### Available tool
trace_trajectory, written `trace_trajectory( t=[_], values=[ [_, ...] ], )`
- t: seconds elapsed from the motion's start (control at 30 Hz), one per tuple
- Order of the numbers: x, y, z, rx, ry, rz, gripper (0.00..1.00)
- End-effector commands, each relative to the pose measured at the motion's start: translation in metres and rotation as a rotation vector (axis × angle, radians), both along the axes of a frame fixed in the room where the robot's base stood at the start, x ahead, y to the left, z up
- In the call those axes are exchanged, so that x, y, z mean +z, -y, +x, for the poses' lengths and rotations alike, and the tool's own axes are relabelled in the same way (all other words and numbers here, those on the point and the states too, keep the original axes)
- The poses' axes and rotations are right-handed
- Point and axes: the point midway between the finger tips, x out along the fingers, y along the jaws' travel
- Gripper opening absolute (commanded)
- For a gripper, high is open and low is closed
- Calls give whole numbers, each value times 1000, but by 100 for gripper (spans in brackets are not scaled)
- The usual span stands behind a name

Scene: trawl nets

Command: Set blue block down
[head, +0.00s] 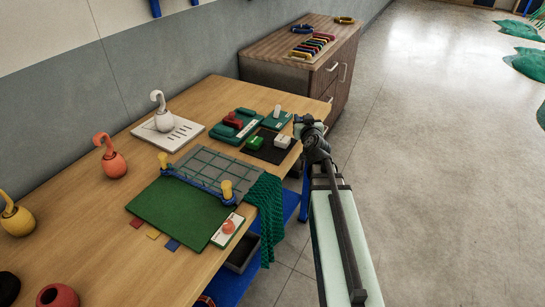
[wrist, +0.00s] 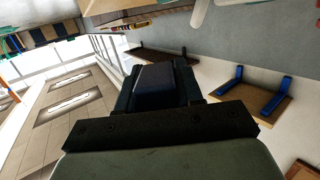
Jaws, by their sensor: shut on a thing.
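A dark blue block (wrist: 155,86) fills the space between the two jaws of my gripper (wrist: 157,97) in the wrist view. My gripper is shut on it and hides part of its sides. In the head view my gripper (head: 302,121) is by the right edge of the wooden table (head: 96,228), close to the green and black trays. The block is too small and covered to make out clearly there. I cannot tell its height above the table. A flat blue square (head: 172,244) lies in front of the green mat (head: 185,210), beside a yellow and a red one.
A grey net panel (head: 215,165) with yellow-topped posts stands mid-table. A black tray (head: 262,156) holds a green and a white block. Hooked weights, white (head: 163,121), orange (head: 112,163) and yellow (head: 17,220), stand left. A wooden cabinet (head: 285,76) stands behind. Open floor lies right.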

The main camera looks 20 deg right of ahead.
Motion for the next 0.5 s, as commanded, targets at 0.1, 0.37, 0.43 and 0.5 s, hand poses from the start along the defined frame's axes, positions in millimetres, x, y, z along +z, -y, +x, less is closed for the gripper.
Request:
trace_trajectory(
  t=[0.1, 0.37, 0.43, 0.5],
  values=[
    [-5, -4, -2, 23, -1, 4, 6],
    [-13, -18, -6, 101, -1, 2, 6],
    [-15, -25, -7, 136, -1, 1, 6],
    [-15, -35, -9, 186, 0, 2, 6]
  ],
)
